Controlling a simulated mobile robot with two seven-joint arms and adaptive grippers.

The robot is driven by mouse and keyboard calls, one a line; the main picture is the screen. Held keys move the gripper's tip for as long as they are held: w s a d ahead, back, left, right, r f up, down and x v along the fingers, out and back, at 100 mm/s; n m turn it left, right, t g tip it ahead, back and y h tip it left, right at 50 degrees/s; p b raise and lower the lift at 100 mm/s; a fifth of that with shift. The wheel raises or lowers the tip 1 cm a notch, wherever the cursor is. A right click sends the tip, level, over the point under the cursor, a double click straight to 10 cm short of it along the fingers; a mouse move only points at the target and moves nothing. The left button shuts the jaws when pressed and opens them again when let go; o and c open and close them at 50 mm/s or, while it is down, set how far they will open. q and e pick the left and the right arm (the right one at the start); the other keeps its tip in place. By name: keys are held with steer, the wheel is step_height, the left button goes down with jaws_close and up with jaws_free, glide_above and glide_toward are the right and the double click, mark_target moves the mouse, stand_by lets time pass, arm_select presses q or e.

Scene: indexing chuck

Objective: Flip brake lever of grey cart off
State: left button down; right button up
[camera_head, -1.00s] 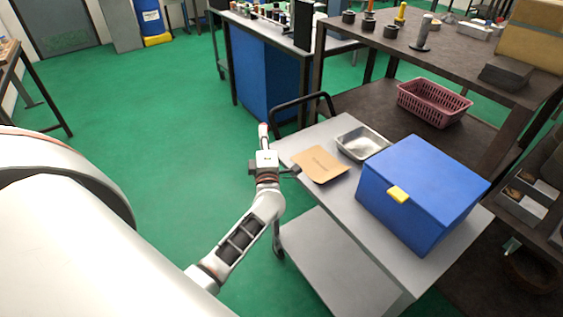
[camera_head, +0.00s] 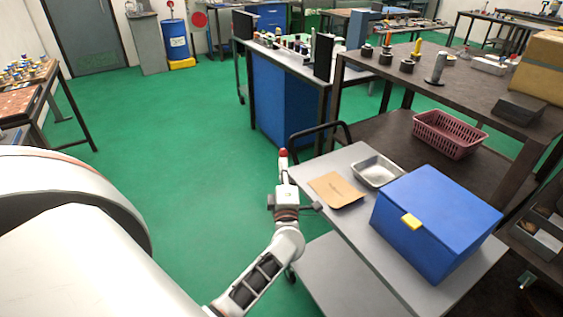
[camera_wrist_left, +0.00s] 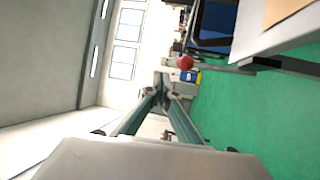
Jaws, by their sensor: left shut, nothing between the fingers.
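The grey cart (camera_head: 345,165) stands at the middle right, with its black push handle (camera_head: 320,130) at the far end. My left gripper (camera_head: 283,165) is shut and empty beside the cart's left edge, pointing away from me. A red rounded thing (camera_head: 283,153) shows at its tip in the head view. A red ball (camera_wrist_left: 185,62) also shows just past the fingertips (camera_wrist_left: 164,78) in the left wrist view. I cannot tell whether it is the brake lever's knob or whether the fingers touch it. The lever's shaft is not clear. My right gripper is not in view.
A blue box (camera_head: 435,222) with a yellow latch, a brown folder (camera_head: 336,190) and a metal tray (camera_head: 377,170) are on the cart. A dark workbench (camera_head: 470,90) with a pink basket (camera_head: 450,134) stands behind it. Green floor left of the cart is clear.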

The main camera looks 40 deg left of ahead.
arm_select(q)
steer(key=s+d+r, duration=0.1)
steer(key=s+d, duration=0.3)
steer(key=s, duration=0.1)
steer(key=shift+d+r, duration=0.15)
steer(key=shift+r, duration=0.15)
steer(key=s+d+f+m+t+h, duration=0.1)
steer(key=s+d+f+m+h, duration=0.3)
steer(key=d+m+h, duration=0.5)
steer(key=s+d+f+m+t+h, duration=0.1)
steer(key=s+d+f+m+h, duration=0.1)
steer(key=d+f+m+h, duration=0.65)
steer(key=s+f+m+g+y, duration=0.2)
steer(key=s+f+m+g, duration=0.4)
steer(key=s+f+m, duration=0.6)
steer(key=shift+s+d+f+g, duration=0.3)
steer(key=shift+s+f, duration=0.1)
steer(key=shift+s, duration=0.6)
